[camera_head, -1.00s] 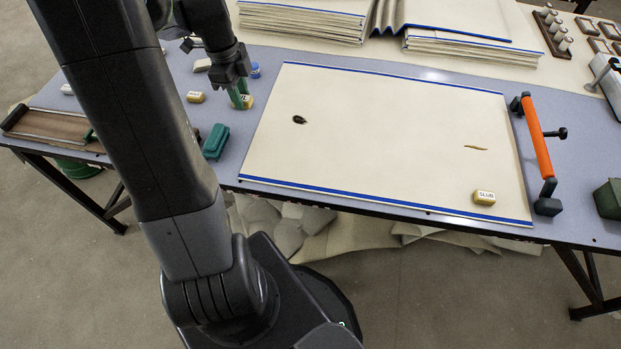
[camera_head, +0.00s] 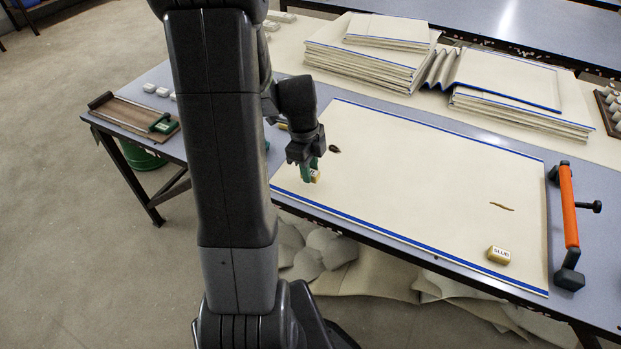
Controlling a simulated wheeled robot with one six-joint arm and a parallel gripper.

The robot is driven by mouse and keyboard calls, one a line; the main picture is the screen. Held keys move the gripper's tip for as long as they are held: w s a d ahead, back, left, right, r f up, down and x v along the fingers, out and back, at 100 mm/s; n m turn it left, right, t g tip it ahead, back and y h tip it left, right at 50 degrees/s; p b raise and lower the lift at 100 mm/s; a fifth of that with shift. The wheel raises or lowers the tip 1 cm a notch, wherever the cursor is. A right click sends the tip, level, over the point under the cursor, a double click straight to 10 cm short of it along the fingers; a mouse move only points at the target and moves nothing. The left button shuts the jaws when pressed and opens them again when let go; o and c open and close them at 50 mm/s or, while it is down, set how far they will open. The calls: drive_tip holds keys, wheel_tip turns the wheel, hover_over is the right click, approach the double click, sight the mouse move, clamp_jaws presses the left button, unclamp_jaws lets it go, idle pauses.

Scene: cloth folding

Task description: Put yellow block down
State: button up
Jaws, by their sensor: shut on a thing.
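My gripper (camera_head: 309,172) is shut on a small yellow block (camera_head: 316,178) with a white label, its text too small to read. The gripper points down over the near left part of the cream cloth (camera_head: 420,190), which has blue edges. The fingers hide part of the block, and I cannot tell whether it touches the cloth. A dark spot (camera_head: 335,149) lies on the cloth just right of the gripper. Another yellow block (camera_head: 499,254), labelled SLUB, sits near the cloth's near right corner, below a brown mark (camera_head: 502,207).
An orange-handled tool (camera_head: 569,215) stands along the cloth's right edge. Stacks of folded cloth (camera_head: 365,65) lie behind. A brown tray (camera_head: 130,113) is at the table's left end. My arm hides part of the table's left side. The middle of the cloth is clear.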

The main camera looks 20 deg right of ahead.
drive_tip(key=shift+f, duration=1.65)
drive_tip(key=shift+f+b, duration=0.2)
drive_tip(key=shift+b, duration=0.2)
drive_tip(key=o, duration=0.9)
drive_tip(key=shift+r, duration=0.1)
drive_tip(key=shift+o, duration=0.2)
drive_tip(key=r, duration=0.4)
drive_tip(key=r+p, duration=0.1)
drive_tip(key=r, duration=0.3)
drive_tip(key=w+a+r, duration=0.1)
drive_tip(key=r, duration=0.3)
drive_tip(key=shift+r+p, duration=0.1)
drive_tip(key=shift+p, duration=0.3)
